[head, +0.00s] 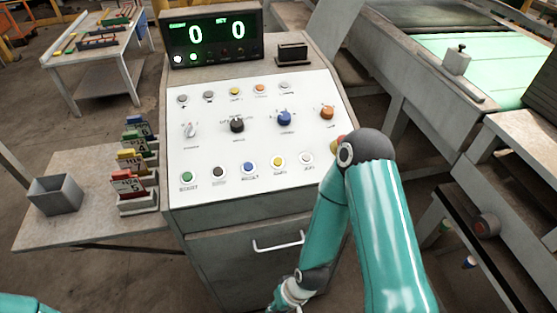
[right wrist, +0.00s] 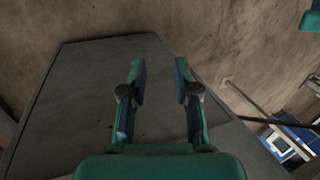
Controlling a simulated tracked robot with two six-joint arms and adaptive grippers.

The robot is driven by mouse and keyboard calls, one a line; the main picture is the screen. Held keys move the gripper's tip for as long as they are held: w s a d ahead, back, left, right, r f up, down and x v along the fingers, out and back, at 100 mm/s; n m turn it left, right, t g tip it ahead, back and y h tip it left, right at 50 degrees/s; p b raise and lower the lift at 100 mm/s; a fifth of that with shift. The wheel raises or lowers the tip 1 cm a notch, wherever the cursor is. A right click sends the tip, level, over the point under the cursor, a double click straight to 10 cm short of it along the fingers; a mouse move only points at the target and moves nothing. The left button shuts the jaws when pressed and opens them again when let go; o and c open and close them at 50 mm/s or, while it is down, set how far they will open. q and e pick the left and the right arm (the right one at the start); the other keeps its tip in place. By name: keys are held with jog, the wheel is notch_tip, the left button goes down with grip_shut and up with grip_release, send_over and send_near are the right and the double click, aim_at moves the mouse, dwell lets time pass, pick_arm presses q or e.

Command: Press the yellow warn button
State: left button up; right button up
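A yellow button (head: 277,161) sits in the bottom row of the white control panel (head: 205,142), between a blue button (head: 248,167) and a white button (head: 306,158). A smaller yellow button (head: 234,91) is in the top row. The labels are too small to read surely. My right arm comes down in front of the console's right side, well below the buttons. My right gripper (right wrist: 161,80) is open and empty in the right wrist view, facing a plain grey surface. My left gripper is out of view; only a bit of teal arm shows at the lower left.
Knobs fill the panel's middle row, and a red-topped button at its right edge is partly hidden by my arm. A display (head: 212,35) reading zeros stands behind. A side table at left holds a grey bin (head: 55,195) and colored cards (head: 128,183). A drawer handle (head: 278,243) is below.

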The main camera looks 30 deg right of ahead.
grip_shut()
dwell(1.1)
